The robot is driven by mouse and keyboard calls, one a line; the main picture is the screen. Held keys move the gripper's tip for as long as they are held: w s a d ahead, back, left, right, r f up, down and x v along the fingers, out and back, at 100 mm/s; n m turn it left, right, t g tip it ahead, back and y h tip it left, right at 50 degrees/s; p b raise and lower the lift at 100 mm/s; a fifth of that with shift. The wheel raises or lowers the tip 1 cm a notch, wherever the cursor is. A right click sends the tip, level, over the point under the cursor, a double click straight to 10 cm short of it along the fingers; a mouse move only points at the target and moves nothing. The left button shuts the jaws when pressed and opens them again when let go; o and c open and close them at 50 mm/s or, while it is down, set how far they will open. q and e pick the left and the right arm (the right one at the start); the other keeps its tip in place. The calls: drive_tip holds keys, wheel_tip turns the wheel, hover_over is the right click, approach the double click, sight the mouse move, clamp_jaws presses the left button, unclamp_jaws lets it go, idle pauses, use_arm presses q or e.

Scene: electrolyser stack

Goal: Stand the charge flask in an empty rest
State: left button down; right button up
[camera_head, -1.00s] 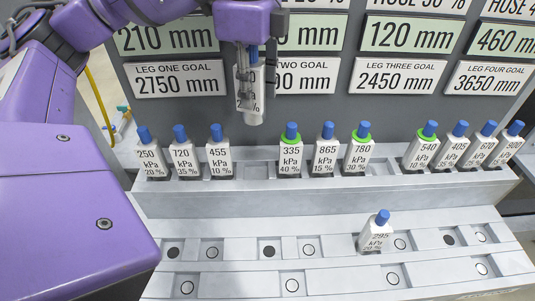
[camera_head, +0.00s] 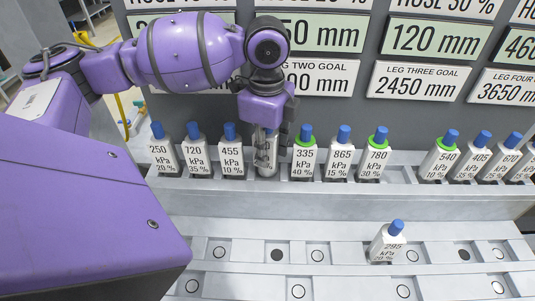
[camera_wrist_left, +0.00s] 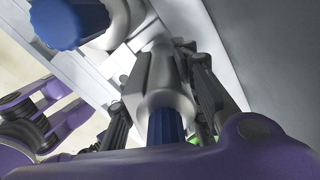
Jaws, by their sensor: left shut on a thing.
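My left gripper (camera_head: 268,138) is shut on a pale charge flask (camera_head: 265,158), upright, between the 455 kPa flask (camera_head: 231,156) and the 335 kPa flask (camera_head: 304,157) in the back row. The held flask's foot is at the level of the rest there; I cannot tell whether it touches the bottom. The fingers cover most of its label. In the left wrist view, the held flask (camera_wrist_left: 163,80) shows its blue cap toward my palm, with dark fingers on both sides. An empty rest (camera_head: 407,172) shows right of the 780 kPa flask (camera_head: 375,157). My right gripper is out of view.
Several blue-capped flasks stand close on either side in the back row. A 295 kPa flask (camera_head: 387,242) leans in the lower front tier (camera_head: 330,223), among round sockets. Goal signs (camera_head: 310,78) hang on the grey panel right behind the gripper.

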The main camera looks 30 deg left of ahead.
use_arm(q)
wheel_tip(320, 180, down, 2)
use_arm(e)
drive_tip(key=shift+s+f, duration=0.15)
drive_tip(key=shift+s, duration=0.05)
use_arm(q)
drive_tip(key=shift+f, duration=0.1)
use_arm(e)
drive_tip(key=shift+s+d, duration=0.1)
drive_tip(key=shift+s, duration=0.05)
use_arm(q)
drive_tip(key=c, duration=1.3)
unclamp_jaws()
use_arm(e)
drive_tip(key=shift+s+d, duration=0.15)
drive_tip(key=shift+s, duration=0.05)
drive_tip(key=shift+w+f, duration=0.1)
use_arm(q)
wheel_tip(320, 180, up, 11)
drive_tip(key=shift+f+p, duration=0.1)
drive_tip(key=shift+p, duration=0.2)
drive_tip(key=shift+r, duration=0.75)
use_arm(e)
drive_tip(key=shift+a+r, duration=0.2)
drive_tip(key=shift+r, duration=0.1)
